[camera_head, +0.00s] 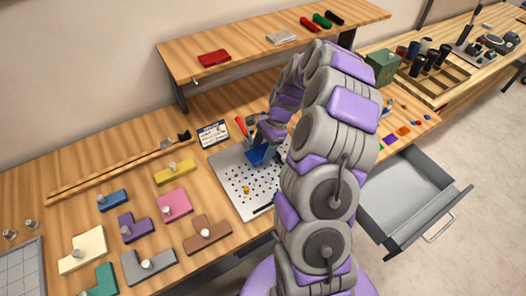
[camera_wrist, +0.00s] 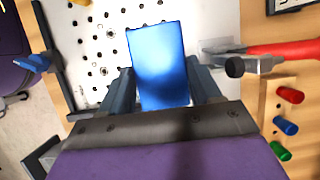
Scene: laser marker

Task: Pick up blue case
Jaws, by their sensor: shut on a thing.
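The blue case (camera_wrist: 158,62) is a flat rectangular block between the two fingers of my gripper (camera_wrist: 157,95) in the wrist view. My gripper is shut on it, and the case points out past the fingertips. In the head view the blue case (camera_head: 262,155) shows partly below my gripper (camera_head: 268,140), over the perforated metal plate (camera_head: 237,182). My arm hides part of the plate. I cannot tell whether the case touches the plate.
A small sign (camera_head: 213,134) stands behind the plate. Coloured puzzle blocks with knobs fill the left table, such as a pink one (camera_head: 174,205). A raised shelf (camera_head: 250,55) is behind; an open drawer (camera_head: 405,195) is right.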

